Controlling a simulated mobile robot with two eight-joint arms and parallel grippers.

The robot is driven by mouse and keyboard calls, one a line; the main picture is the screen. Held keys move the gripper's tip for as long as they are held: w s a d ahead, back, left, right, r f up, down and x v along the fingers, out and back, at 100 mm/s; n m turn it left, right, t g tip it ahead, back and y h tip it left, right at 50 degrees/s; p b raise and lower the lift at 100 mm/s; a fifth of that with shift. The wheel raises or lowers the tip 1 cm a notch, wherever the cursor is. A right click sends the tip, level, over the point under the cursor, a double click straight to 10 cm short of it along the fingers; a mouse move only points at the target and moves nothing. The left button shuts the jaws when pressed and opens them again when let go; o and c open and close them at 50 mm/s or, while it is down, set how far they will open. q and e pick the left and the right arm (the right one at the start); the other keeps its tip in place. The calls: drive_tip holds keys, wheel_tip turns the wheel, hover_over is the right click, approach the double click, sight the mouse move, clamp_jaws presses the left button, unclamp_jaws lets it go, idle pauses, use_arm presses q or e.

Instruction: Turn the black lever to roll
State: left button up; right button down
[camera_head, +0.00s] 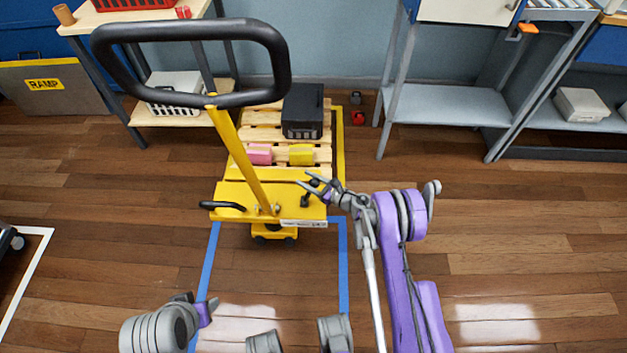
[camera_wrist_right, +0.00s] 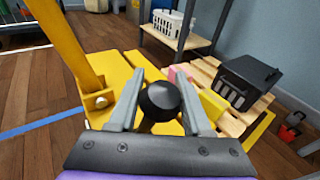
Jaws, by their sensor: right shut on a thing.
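A yellow hand truck (camera_head: 232,197) with a black loop handle (camera_head: 190,99) stands ahead. A short black lever with a round knob (camera_head: 305,199) rises from the right of its yellow deck. In the right wrist view the black knob (camera_wrist_right: 160,101) sits between the two grey fingers of my right gripper (camera_wrist_right: 160,88). My right gripper (camera_head: 313,184) is shut on the lever's knob. A black grip (camera_head: 222,206) lies at the deck's left edge. My left arm (camera_head: 165,325) is at the bottom left; its finger state is unclear. No roll mark is readable.
Wooden slats behind the deck carry a black case (camera_head: 303,111), a pink box (camera_head: 259,154) and a yellow box (camera_head: 301,155). A grey shelf table (camera_head: 440,105) stands at the right rear. Blue floor tape (camera_head: 343,270) runs toward me. The wooden floor at right is clear.

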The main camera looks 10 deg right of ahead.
drive_tip(key=a+b, duration=0.1)
drive_tip(key=a, duration=0.2)
drive_tip(key=shift+w+a+f+b, duration=0.1)
drive_tip(key=shift+w+a+b, duration=0.15)
drive_tip(key=shift+w+b, duration=0.15)
drive_tip(key=shift+c, duration=1.8)
unclamp_jaws()
drive_tip(key=shift+d, duration=0.1)
drive_tip(key=p+v, duration=0.1)
drive_tip(key=v, duration=0.9)
drive_tip(key=shift+s+d+r, duration=0.2)
drive_tip(key=shift+s+d, duration=0.05)
